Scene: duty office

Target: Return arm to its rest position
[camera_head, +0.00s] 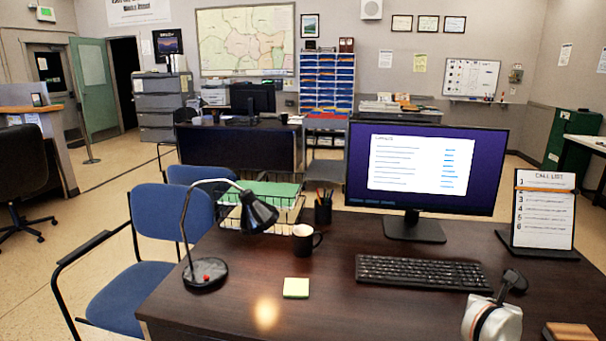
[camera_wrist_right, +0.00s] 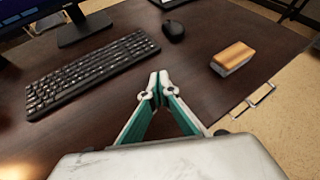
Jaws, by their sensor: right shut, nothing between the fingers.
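My right gripper (camera_head: 508,282) is at the lower right of the head view, above the desk's front right part. In the right wrist view its fingers (camera_wrist_right: 155,88) meet at the tips with nothing between them. It hangs over bare desk (camera_wrist_right: 95,110), in front of the keyboard (camera_wrist_right: 92,74) and mouse (camera_wrist_right: 173,31), apart from both. My left arm and gripper are not in view.
A wood-topped block (camera_wrist_right: 233,57) lies right of the gripper. The monitor (camera_head: 425,170), call list stand (camera_head: 543,213), mug (camera_head: 303,241), sticky notes (camera_head: 296,288) and lamp (camera_head: 205,274) stand on the desk. Bare desk lies left of the keyboard.

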